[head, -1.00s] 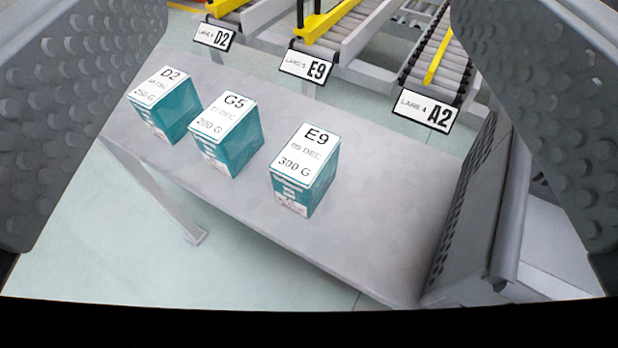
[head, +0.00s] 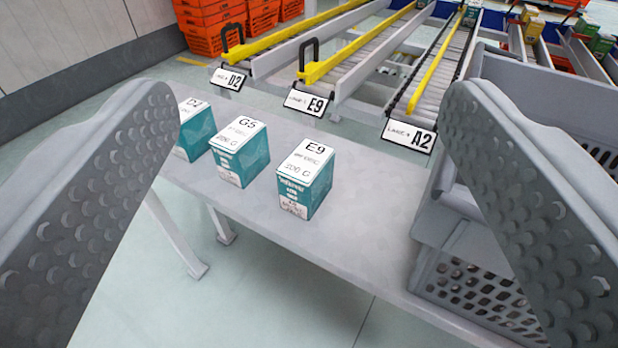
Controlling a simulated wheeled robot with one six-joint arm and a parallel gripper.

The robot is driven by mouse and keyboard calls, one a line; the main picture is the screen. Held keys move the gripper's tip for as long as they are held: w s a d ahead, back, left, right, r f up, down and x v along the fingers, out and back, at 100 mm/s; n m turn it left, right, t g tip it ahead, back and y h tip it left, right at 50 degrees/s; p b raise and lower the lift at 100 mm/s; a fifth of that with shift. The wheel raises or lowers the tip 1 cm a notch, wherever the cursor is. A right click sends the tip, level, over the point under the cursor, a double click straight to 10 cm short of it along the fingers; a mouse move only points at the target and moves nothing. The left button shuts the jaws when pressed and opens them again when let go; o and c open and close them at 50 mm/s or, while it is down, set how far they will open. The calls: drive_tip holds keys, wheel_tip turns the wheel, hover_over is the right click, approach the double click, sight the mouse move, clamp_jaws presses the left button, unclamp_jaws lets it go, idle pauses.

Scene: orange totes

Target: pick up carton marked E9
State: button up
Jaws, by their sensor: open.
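The carton marked E9 (head: 305,180) is a teal box with a white top label, upright on the grey table (head: 370,235). It is the rightmost of the three cartons in a row. My gripper (head: 310,105) is open, with one perforated finger at each side of the view. The E9 carton shows in the gap between the fingers, apart from both, farther off than the gripper. Nothing is held.
Cartons G5 (head: 240,152) and D2 (head: 195,130) stand left of E9, D2 partly behind the left finger. A grey crate (head: 470,285) is at the right. Roller lanes with signs D2, E9 (head: 308,102) and A2 (head: 409,136) lie behind. Orange totes (head: 215,22) are stacked at the back.

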drive_tip(key=shift+w, duration=0.1)
idle(0.5)
drive_tip(key=m+g, duration=0.6)
drive_tip(key=g, duration=1.1)
hover_over(307, 159)
wheel_tip(307, 159, down, 8)
drive_tip(key=f, duration=1.2)
drive_tip(key=shift+w+d+f, duration=0.1)
drive_tip(key=shift+w+f, duration=0.05)
drive_tip(key=shift+w, duration=0.15)
drive_tip(key=shift+s+f, duration=0.15)
drive_tip(key=shift+f, duration=1.2)
drive_tip(key=shift+s+f, duration=0.1)
drive_tip(key=shift+f, duration=1.2)
drive_tip(key=c, duration=1.2)
